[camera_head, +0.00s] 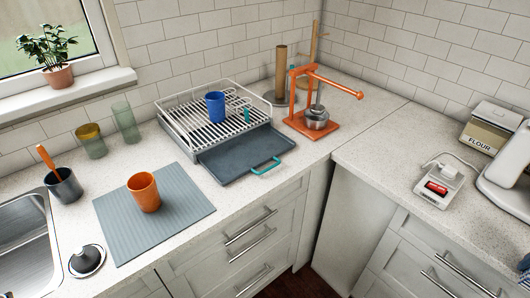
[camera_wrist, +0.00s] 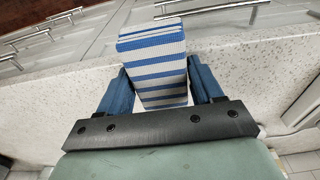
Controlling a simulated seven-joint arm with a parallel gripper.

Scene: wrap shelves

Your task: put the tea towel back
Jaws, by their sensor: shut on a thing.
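The tea towel (camera_wrist: 152,48) is a folded block with blue and white stripes. In the wrist view it sits between the two blue fingers of my gripper (camera_wrist: 160,82), which is shut on it. The towel sticks out past the fingertips, in front of a speckled counter top and drawer fronts. I cannot tell how far it is from the counter. In the head view only a small dark blue piece shows at the lower right edge, and I cannot tell whether it is my gripper or the towel.
A dish rack (camera_head: 180,125) with a blue cup (camera_head: 215,106) stands on the counter by a dark tray (camera_head: 230,158). An orange cup (camera_head: 143,192) stands on a grey mat (camera_head: 185,212). An orange press (camera_head: 293,95), scale (camera_head: 440,187) and flour tin (camera_head: 484,130) stand further right.

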